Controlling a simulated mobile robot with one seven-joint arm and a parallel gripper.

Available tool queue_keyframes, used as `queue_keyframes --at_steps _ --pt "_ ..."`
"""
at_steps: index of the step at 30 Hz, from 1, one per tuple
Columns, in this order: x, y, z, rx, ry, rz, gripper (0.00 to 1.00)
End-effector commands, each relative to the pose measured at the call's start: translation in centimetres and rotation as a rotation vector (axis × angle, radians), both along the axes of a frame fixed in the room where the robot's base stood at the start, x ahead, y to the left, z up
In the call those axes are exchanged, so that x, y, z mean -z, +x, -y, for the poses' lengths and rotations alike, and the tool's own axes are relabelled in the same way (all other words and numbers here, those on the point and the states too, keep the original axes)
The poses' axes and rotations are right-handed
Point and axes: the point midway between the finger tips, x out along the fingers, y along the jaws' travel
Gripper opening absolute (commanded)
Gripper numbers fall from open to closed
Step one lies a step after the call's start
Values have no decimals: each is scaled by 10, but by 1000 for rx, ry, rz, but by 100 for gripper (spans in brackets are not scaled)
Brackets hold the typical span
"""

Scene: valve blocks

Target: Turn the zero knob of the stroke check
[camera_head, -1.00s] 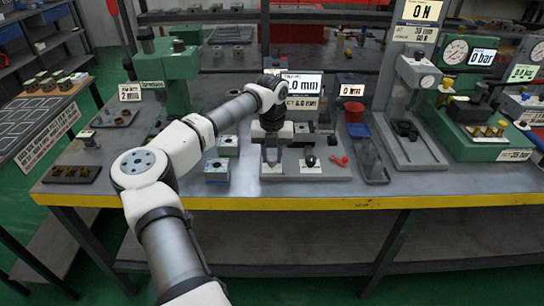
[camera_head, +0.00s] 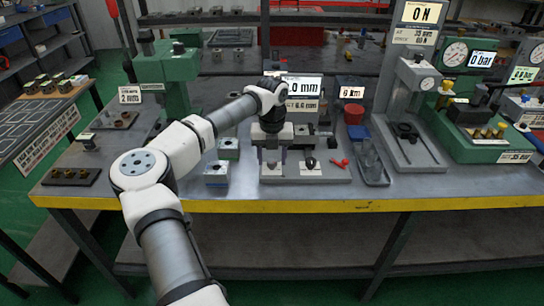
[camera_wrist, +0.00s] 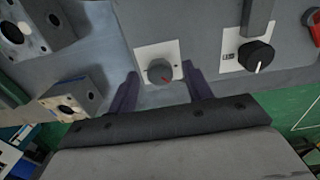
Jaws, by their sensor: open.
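The stroke check stands mid-bench in the head view, with a grey base (camera_head: 335,176) and a display (camera_head: 302,86) reading about ".0 mm". I cannot read which label says zero. My gripper (camera_wrist: 160,80) is open and empty, its two dark fingers on either side of the grey knob. Contact cannot be told.
Metal blocks with holes (camera_wrist: 72,100) lie left of the knobs, also in the head view (camera_head: 217,172). A red-handled item (camera_head: 339,163) and a dark tray (camera_head: 372,163) are at the right. The bench's yellow front edge (camera_head: 300,205) is close.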

Motion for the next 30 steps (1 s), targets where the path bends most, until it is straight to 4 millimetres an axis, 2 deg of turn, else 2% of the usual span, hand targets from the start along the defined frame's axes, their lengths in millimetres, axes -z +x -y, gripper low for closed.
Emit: queue_keyframes --at_steps 5,8,11,21,25,30 --pt "-2 0 0 0 1 0 50" --pt "-10 0 0 0 2 1 50" --pt "-27 0 0 0 2 3 50" --pt "-103 0 0 0 1 3 50" --pt "-123 0 0 0 1 1 50" --pt "-136 0 0 0 1 0 50"
